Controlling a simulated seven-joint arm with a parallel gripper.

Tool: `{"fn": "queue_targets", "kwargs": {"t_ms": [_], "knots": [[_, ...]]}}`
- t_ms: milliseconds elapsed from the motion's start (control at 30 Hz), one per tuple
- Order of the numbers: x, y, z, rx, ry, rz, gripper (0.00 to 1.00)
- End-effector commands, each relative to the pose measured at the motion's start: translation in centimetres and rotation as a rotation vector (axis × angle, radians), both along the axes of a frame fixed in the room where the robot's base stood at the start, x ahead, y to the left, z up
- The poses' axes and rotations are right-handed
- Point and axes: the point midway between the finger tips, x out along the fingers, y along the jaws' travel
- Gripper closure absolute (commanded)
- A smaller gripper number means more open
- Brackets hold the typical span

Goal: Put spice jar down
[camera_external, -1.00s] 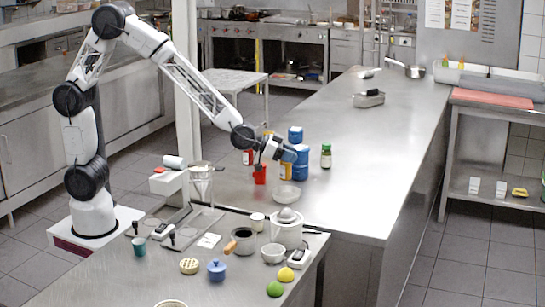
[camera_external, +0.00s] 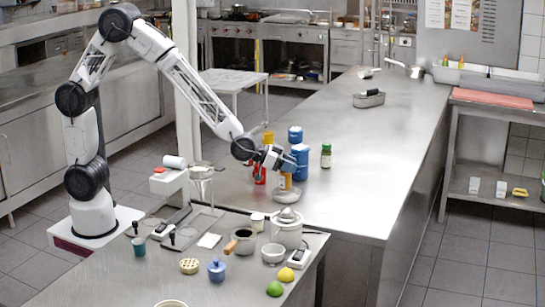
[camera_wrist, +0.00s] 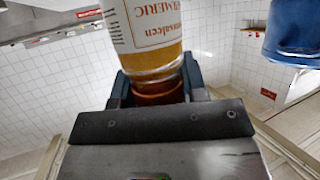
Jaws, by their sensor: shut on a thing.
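The spice jar (camera_wrist: 150,30) is held in my gripper (camera_wrist: 157,92). In the wrist view it shows a white label reading turmeric upside down, yellow-orange contents and a brownish end between the jaws. In the external view my gripper (camera_external: 279,161) is beside the blue drum, and the jar (camera_external: 286,182) hangs below the jaws, looking roughly upright. It overlaps a pale shallow dish (camera_external: 287,196) in the picture. I cannot tell whether it touches the dish or the counter.
A blue drum (camera_external: 300,162) stands close on the right, with a green-capped jar (camera_external: 326,156) beyond. A red container (camera_external: 260,176) and a yellow-topped item (camera_external: 268,138) are close on the left and behind. The steel counter (camera_external: 375,145) is clear farther right.

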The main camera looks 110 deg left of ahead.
Motion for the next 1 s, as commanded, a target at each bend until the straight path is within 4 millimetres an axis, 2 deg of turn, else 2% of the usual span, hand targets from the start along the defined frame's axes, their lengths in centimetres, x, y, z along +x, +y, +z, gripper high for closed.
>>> {"fn": "queue_targets", "kwargs": {"t_ms": [467,500,633,1000], "knots": [[0.01,0.0,-0.74,0.0,-0.001,0.0,0.87],[0.0,0.0,-0.77,0.0,0.0,0.0,0.56],[0.0,0.0,-0.77,0.0,0.0,0.0,0.36],[0.0,0.0,-0.61,0.0,0.0,0.0,0.35]]}}
